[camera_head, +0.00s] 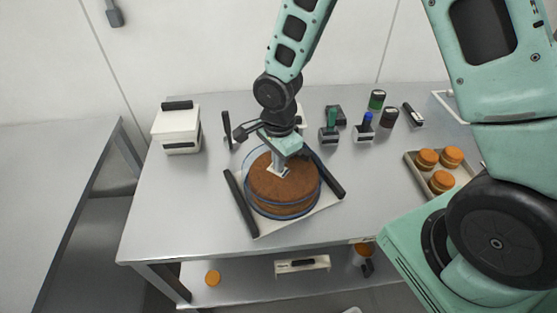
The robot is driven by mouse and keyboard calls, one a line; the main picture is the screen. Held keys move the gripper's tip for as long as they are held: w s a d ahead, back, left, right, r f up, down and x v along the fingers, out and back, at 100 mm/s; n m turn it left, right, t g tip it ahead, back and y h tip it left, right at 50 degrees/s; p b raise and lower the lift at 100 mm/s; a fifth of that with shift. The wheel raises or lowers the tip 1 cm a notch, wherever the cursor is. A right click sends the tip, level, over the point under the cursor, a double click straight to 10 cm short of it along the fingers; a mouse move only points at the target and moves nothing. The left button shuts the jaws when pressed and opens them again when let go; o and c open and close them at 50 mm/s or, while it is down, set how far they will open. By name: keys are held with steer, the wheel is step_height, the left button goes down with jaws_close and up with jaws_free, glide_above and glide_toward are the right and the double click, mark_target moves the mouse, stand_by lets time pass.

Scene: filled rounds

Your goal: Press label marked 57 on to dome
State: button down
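A large brown layered round (262,190) stands near the table's front middle, under a clear dome with a bluish rim (250,207). My gripper (279,164) points down at the top of the dome, a little above its middle in the picture. A small white label (279,172) shows at the fingertips, at or just over the dome's top. Its number is too small to read. I cannot tell whether the label touches the dome, or whether the fingers are closed on it. My arm hides part of the dome's far side.
The dome stands on a white board (265,231) with dark side bars. A white box (177,129) is at the back left. Stamps (363,128) and jars (376,100) stand behind right. A tray (462,183) of small rounds is at right. The table's left front is clear.

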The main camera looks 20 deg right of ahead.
step_height(320, 180, up, 8)
steer(key=p, duration=0.5)
steer(key=shift+p, duration=0.35)
stand_by(0.4)
stand_by(0.4)
steer(key=s+a+r+n+b, duration=0.1)
steer(key=s+a+n+b, duration=0.2)
steer(key=s+n+b, duration=0.3)
steer(key=s+a+r+n+b, duration=0.1)
steer(key=s+a+n+b, duration=0.2)
steer(key=s+n, duration=1.1)
steer(key=shift+a+r+n+y+b, duration=0.15)
steer(key=shift+r+n+y+b, duration=0.15)
steer(key=shift+n+b, duration=1.35)
